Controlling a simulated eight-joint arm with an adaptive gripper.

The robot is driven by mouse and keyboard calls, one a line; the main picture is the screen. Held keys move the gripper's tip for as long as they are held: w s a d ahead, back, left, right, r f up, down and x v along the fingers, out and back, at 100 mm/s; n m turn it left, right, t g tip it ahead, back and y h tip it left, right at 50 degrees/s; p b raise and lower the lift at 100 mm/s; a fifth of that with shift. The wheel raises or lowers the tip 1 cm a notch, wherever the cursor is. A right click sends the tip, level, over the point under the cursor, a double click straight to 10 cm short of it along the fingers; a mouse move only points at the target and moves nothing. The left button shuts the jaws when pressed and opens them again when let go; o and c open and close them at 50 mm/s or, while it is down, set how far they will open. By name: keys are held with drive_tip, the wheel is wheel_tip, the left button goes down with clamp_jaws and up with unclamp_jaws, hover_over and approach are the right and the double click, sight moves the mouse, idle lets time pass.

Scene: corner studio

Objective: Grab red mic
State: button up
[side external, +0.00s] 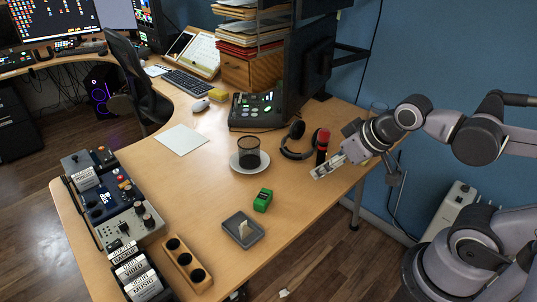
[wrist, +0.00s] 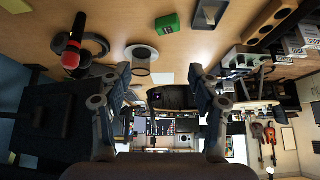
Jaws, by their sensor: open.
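The red mic (side external: 323,143) stands upright on the wooden desk near its right edge, with a red upper part and a dark lower body. My gripper (side external: 322,172) is open and empty, just in front of the mic in the side view, pointing left across the desk. In the wrist view the red mic (wrist: 74,47) is at the upper left, outside the space between my fingers (wrist: 160,74). I cannot tell whether a finger touches it.
Black headphones (side external: 297,142) lie close beside the mic. A green box (side external: 263,200) and a grey tray (side external: 243,239) lie nearer the front. The desk between the gripper and the green box is clear.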

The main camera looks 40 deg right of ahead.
idle(0.3)
drive_tip(key=n+g+h, duration=0.4)
drive_tip(key=n+h, duration=0.5)
drive_tip(key=n, duration=0.3)
approach(320, 138)
drive_tip(key=v, duration=0.4)
drive_tip(key=w+d+f+n+g+h, duration=0.1)
drive_tip(key=d+f+n+h, duration=0.1)
drive_tip(key=h, duration=0.1)
drive_tip(key=d+f+n+g+h, duration=0.1)
drive_tip(key=d+f+n+h, duration=0.1)
drive_tip(key=f+h, duration=0.1)
drive_tip(key=w+d+f+n+g+h, duration=0.1)
drive_tip(key=d+f+n+h, duration=0.1)
drive_tip(key=f+h, duration=0.1)
drive_tip(key=shift+w+d+f, duration=0.2)
drive_tip(key=shift+w+f, duration=0.05)
drive_tip(key=shift+w, duration=0.1)
drive_tip(key=shift+w+d+f, duration=0.1)
drive_tip(key=shift+d+f, duration=0.05)
drive_tip(key=shift+d, duration=0.8)
drive_tip(key=shift+w+d+f, duration=0.1)
drive_tip(key=shift+d, duration=0.8)
drive_tip(key=shift+w+d+f, duration=0.15)
drive_tip(key=shift+d, duration=0.8)
